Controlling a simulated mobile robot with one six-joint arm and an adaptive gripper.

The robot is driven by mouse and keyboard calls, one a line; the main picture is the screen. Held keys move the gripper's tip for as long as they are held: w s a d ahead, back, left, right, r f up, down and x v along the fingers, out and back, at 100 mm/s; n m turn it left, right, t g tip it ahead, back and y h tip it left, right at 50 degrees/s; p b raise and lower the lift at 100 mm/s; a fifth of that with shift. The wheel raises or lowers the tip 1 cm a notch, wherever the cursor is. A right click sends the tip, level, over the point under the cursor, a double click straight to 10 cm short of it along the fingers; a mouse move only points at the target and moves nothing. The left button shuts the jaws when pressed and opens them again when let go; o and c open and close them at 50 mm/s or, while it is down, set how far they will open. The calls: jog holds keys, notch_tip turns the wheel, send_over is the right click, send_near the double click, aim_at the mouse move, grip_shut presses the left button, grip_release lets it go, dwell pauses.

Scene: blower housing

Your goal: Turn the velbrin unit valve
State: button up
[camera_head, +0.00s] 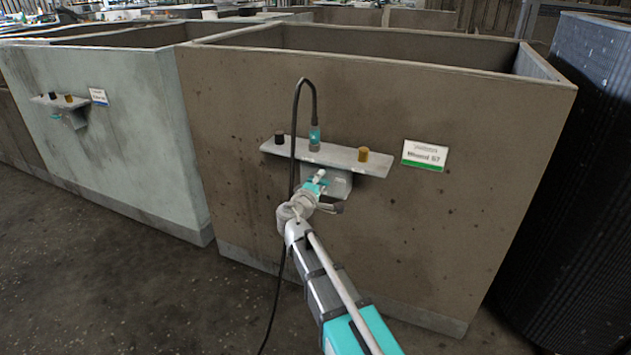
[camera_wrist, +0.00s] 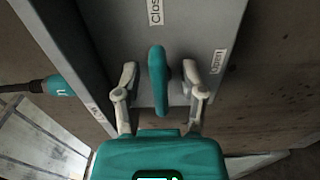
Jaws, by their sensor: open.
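A teal valve handle (camera_wrist: 158,80) shows in the wrist view on a grey box, with a "Clos…" label (camera_wrist: 154,12) above it and an "Open" label (camera_wrist: 218,61) to its right. The handle points up and down in the picture, roughly towards the "Clos…" label. My gripper (camera_wrist: 160,68) is open, one finger on each side of the handle, with a visible gap to each. In the head view my gripper (camera_head: 318,188) is at the grey box (camera_head: 337,180) under a shelf and partly hides it. The handle's pivot is not clear.
A green-edged sign (camera_head: 424,155) hangs right. A similar unit (camera_head: 70,115) is on the paler left bin.

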jog(key=shift+s, duration=0.1)
jog(key=v, duration=1.1)
jog(key=shift+s+a, duration=0.15)
jog(key=shift+s, duration=0.25)
jog(key=s+d+f+m+g+h+p, duration=0.1)
jog(key=d+f+m+g, duration=0.25)
jog(key=d, duration=0.45)
jog(key=s+d+f+m+g+h+p, duration=0.1)
jog(key=d+f+m+g, duration=0.25)
jog(key=d, duration=0.45)
jog(key=s+d+f+m+g+y+p, duration=0.2)
jog(key=s+d+f+m+g+y, duration=0.15)
jog(key=s+d+g, duration=0.2)
jog(key=s+d+f+m+g+y+p, duration=0.25)
jog(key=s+d+g+y, duration=0.2)
jog(key=s, duration=0.25)
notch_tip(320, 180, up, 38)
jog(key=p, duration=3.7)
jog(key=shift+s+a+m, duration=0.2)
jog(key=shift+a+m, duration=0.2)
jog(key=shift+a, duration=0.05)
